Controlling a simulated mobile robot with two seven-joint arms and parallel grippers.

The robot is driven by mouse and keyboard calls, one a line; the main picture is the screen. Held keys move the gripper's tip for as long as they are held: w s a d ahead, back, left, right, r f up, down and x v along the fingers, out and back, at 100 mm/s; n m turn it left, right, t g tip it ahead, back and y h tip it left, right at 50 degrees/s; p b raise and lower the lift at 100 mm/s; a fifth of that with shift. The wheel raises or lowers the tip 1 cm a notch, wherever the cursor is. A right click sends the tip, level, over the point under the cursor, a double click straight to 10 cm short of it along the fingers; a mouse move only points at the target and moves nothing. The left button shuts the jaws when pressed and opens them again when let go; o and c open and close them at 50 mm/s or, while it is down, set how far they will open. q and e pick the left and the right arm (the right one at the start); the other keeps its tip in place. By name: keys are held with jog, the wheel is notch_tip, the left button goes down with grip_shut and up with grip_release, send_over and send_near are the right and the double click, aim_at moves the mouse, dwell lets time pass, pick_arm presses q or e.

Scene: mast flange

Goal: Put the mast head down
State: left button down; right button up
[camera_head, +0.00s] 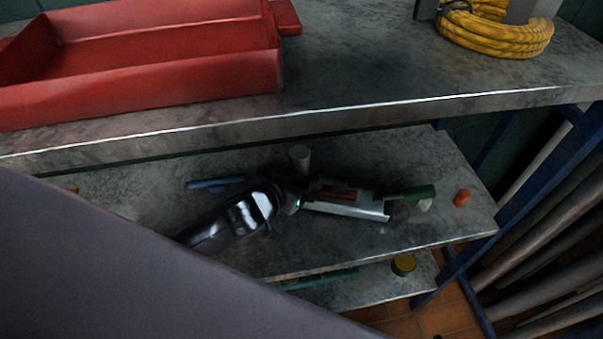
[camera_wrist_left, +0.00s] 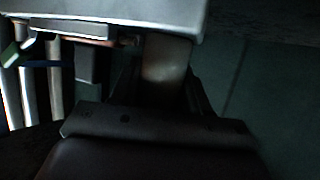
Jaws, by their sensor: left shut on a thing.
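My left gripper (camera_head: 298,190) reaches over the middle shelf from the lower left. In the left wrist view its dark fingers (camera_wrist_left: 165,90) are shut on a pale round stub. The stub joins a silver-grey body, which I take for the mast head (camera_head: 345,209); its flat face fills the top of the left wrist view (camera_wrist_left: 110,12). My right gripper is not in view.
The middle shelf (camera_head: 440,155) also bears a pale cylinder (camera_head: 300,158), a blue tool (camera_head: 214,184) and an orange cap (camera_head: 461,197). The upper shelf (camera_head: 350,75) overhangs its back, with a red tray (camera_head: 150,80) and yellow coil (camera_head: 495,35). Blue posts and poles stand right.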

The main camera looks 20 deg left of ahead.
pick_arm(q)
jog(key=shift+f+b, duration=0.35)
jog(key=shift+f, duration=0.1)
jog(key=shift+c, duration=2.4)
grip_release()
jog(key=shift+f, duration=0.15)
jog(key=v, duration=0.7)
jog(key=shift+r+p, duration=0.2)
jog(key=shift+p, duration=0.1)
jog(key=shift+s, duration=0.15)
